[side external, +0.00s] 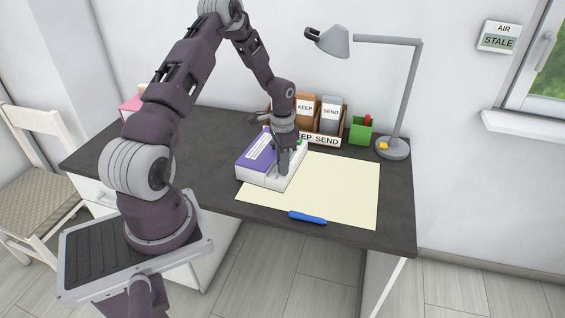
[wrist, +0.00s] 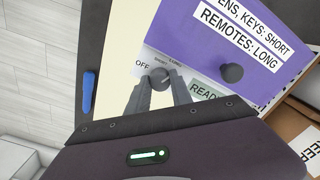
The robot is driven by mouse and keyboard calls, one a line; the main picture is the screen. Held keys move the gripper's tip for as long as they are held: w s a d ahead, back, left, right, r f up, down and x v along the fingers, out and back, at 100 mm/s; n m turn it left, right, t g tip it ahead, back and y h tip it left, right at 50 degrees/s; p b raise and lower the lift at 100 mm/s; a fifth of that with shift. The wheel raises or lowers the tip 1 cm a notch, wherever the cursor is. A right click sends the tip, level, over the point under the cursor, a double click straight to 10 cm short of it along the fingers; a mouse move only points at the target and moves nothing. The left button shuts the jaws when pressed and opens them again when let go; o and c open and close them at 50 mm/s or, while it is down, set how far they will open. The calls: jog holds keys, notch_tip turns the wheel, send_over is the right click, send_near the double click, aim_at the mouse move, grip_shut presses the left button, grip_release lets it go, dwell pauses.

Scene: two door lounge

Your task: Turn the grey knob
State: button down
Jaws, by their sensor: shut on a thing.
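The grey knob (wrist: 159,77) is a small round dial on the pale panel of a white box (side external: 268,180) with a purple top (wrist: 205,48). In the wrist view, an OFF label is left of the knob and a partly covered READY label is right of it. My gripper (wrist: 160,84) reaches down over the panel with its fingers shut on the knob. In the side view my gripper (side external: 284,168) hides the knob from sight.
A cream mat (side external: 335,190) lies beside the box, with a blue pen (side external: 307,218) at its front edge. Behind stand KEEP and SEND holders (side external: 320,140), a green cup (side external: 361,132) and a grey lamp (side external: 392,147). The dark desk's (side external: 205,150) left side is mostly clear.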

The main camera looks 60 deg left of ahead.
jog(key=shift+m, duration=0.4)
jog(key=c, duration=1.1)
grip_release()
notch_tip(320, 180, up, 7)
jog(key=shift+r, duration=0.1)
